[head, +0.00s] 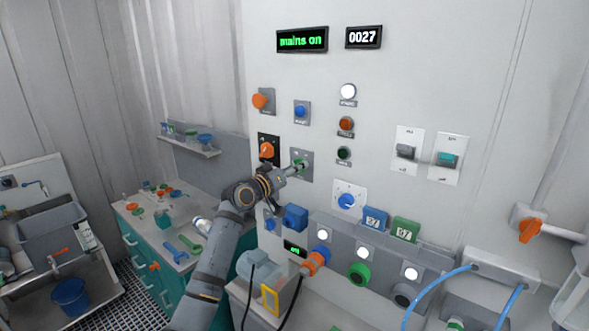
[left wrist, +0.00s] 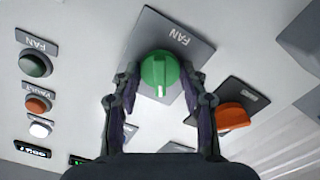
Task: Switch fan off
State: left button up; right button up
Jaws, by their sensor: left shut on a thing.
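The green fan knob (left wrist: 160,72) sits on a grey plate labelled FAN (left wrist: 184,35) in the left wrist view. A white mark on the knob points toward the bottom of that view. My left gripper (left wrist: 158,92) has one finger on each side of the knob and is shut on it. In the head view my left gripper (head: 292,170) reaches the grey fan plate (head: 306,172), and the knob is partly hidden by the fingers. A dark green lamp labelled FAN (left wrist: 35,65) looks unlit; it also shows in the head view (head: 343,154). My right gripper is not in view.
An orange knob on a black plate (head: 266,150) is close left of my gripper. A blue knob (head: 301,112) is above. A sloped console (head: 384,259) with coloured knobs juts out below right. The display reads "mains on" (head: 302,40).

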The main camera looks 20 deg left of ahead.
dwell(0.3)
pick_arm(q)
jog(key=o, duration=1.2)
jog(key=shift+c, duration=0.2)
jog(key=v, duration=1.2)
